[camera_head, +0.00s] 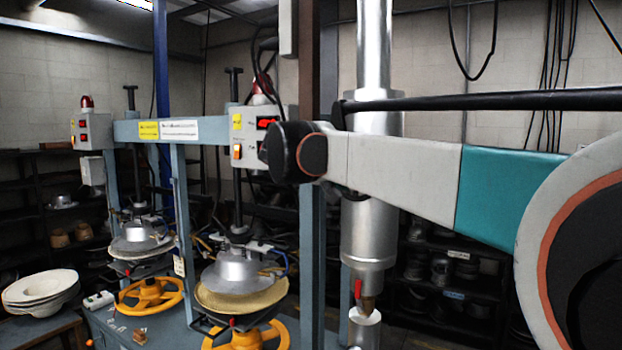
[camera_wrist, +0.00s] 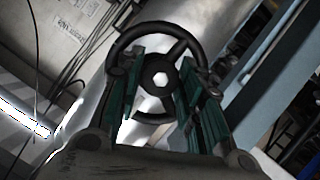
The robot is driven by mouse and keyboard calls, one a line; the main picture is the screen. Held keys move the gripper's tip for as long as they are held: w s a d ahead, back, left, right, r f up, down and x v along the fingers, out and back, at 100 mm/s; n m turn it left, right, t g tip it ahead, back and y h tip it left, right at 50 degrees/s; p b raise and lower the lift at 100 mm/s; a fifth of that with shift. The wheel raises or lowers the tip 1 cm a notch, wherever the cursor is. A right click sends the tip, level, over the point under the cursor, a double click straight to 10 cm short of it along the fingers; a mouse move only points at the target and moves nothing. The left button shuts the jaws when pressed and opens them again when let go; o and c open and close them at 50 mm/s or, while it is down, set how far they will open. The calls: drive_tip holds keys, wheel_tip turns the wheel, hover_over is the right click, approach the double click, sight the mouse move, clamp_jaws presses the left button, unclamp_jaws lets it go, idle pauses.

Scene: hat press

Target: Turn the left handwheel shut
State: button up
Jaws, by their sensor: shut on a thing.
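A black handwheel (camera_wrist: 160,70) with spokes and a pale hub centre fills the middle of the wrist view. It stands in front of a shiny metal cylinder (camera_wrist: 190,22). My gripper (camera_wrist: 160,80) is shut on this handwheel, with one teal-padded finger on each side of the hub. The lower part of the rim is partly hidden by the fingers. In the head view my arm crosses from the right, and my gripper and the black handwheel are hidden. I cannot tell from these views whether this is the left handwheel.
Two hat presses stand at left in the head view, with yellow wheels (camera_head: 150,297) below them. A tall silver column (camera_head: 368,225) stands behind my arm. A control box (camera_head: 255,136) is close to my elbow. Pale hats (camera_head: 40,290) are stacked at far left.

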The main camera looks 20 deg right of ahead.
drive_tip(key=shift+f, duration=0.1)
drive_tip(key=o, duration=1.1)
drive_tip(key=shift+c, duration=0.2)
drive_tip(key=v, duration=1.2)
drive_tip(key=shift+f, duration=0.1)
